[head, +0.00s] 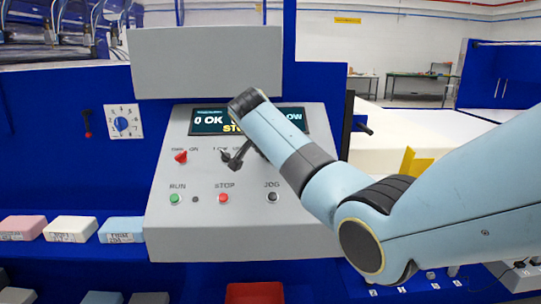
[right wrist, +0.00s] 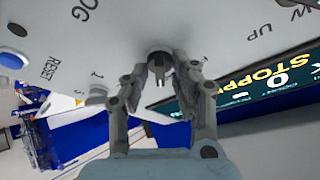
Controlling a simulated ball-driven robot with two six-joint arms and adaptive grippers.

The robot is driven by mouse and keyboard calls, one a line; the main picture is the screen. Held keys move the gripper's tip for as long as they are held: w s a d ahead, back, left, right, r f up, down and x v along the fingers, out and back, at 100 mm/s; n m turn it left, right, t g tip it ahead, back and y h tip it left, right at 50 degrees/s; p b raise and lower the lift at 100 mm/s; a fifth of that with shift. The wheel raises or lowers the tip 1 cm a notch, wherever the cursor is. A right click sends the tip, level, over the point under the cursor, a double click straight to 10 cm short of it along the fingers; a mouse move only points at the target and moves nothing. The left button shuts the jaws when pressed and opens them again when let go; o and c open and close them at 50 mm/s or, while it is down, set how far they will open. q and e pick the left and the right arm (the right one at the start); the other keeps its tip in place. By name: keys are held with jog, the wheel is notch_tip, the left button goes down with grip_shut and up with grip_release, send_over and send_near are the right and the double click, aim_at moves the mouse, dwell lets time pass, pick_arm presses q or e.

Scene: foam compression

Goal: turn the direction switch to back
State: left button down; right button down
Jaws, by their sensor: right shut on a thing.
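The grey control console (head: 165,220) stands in the middle of the head view. My right gripper (head: 236,161) is low over its sloped face, partly hidden by my right arm. In the right wrist view the fingers of my right gripper (right wrist: 160,72) are closed around a dark switch knob (right wrist: 158,60) on the panel. The knob's own labels are mostly covered, so I cannot tell which way it points. In the head view that knob is hidden behind my arm and gripper. My left gripper is not in view.
A red switch (head: 181,157) is left of the gripper. Green RUN (head: 174,198), red STOP (head: 223,198) and dark JOG (head: 272,197) buttons line the panel below. The display (head: 208,120) is partly covered by my arm. Pink (head: 24,228), cream (head: 70,229) and blue (head: 122,230) blocks lie left.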

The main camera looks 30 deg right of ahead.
dwell(0.5)
jog(key=c, duration=1.4)
grip_release()
jog(key=v, duration=1.2)
jog(key=shift+f, duration=0.1)
